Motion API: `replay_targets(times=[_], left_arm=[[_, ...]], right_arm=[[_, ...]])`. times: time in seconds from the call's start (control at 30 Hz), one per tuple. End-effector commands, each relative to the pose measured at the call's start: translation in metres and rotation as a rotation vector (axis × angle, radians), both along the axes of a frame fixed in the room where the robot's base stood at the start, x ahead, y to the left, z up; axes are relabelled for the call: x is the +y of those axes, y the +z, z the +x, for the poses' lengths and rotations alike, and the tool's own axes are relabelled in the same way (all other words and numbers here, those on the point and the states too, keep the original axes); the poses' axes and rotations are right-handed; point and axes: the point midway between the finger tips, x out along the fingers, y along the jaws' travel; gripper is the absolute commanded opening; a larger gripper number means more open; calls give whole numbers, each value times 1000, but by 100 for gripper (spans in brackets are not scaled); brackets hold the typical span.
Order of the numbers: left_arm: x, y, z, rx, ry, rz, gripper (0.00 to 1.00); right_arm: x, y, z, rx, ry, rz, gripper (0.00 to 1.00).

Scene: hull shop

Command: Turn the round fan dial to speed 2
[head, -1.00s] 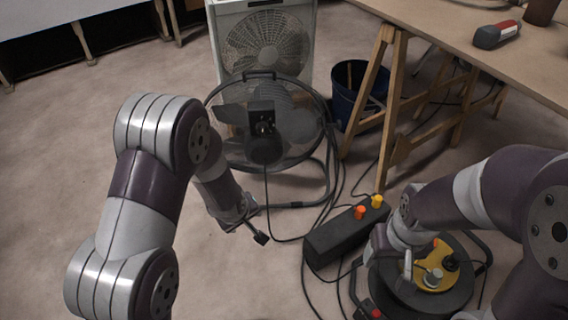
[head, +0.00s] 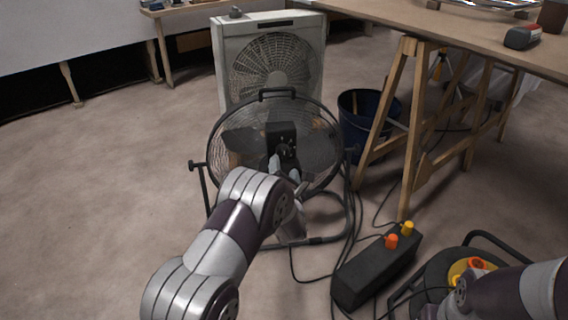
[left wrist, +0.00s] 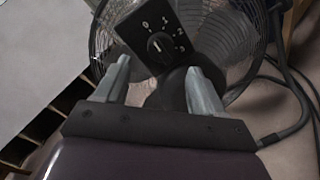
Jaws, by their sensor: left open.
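The round fan dial (left wrist: 160,45) is a small black knob on a square black control box (left wrist: 138,38) with white speed marks around it. A light mark on the knob seems to face the 0 side. The box (head: 281,136) sits on the middle of the round black floor fan (head: 229,141). My left gripper (left wrist: 158,64) is open and empty. Its two grey fingers point at the box, below and to either side of the dial, with no visible contact. In the head view my left gripper (head: 284,170) is in front of the fan, just below the box. My right gripper's fingers are out of frame.
A white box fan (head: 218,60) stands behind the floor fan. A blue bucket (head: 357,135) and a wooden trestle table (head: 455,50) are to the right. A black box (head: 365,275) with orange and yellow knobs, a cable reel (head: 430,275) and loose cables lie front right. The left floor is clear.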

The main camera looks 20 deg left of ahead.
Motion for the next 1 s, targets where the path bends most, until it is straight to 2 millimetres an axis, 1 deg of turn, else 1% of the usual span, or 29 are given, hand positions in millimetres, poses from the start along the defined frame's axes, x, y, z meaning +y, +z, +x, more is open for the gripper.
replay_targets(times=[0.03, 0.1, 0.2, 0.3, 0.43, 0.63, 0.67, 0.7, 0.77, 0.8, 0.83, 1.0], left_arm=[[5, -9, 12, -3, 1, 0, 69], [10, -8, 28, -2, 1, 1, 69], [15, -6, 46, -2, -1, 2, 69], [19, -4, 57, 1, -1, 1, 69], [21, -1, 64, 2, -1, 2, 69], [21, 0, 64, 3, -2, 2, 69], [21, 0, 64, 3, -2, 2, 62], [21, 0, 64, 3, -2, 2, 49], [21, 0, 64, 3, -2, 2, 30], [21, 0, 64, 3, -2, 2, 17], [21, -1, 64, 3, -2, 2, 13], [21, 0, 63, 5, -3, 7, 13]], right_arm=[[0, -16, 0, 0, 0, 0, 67], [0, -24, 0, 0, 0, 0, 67], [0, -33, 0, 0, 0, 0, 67], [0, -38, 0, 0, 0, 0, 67], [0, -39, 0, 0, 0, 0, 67], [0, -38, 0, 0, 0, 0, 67], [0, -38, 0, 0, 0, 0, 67], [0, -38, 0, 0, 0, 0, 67], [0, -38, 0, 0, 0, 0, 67], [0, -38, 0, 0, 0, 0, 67], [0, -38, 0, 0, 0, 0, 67], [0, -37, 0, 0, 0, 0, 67]])
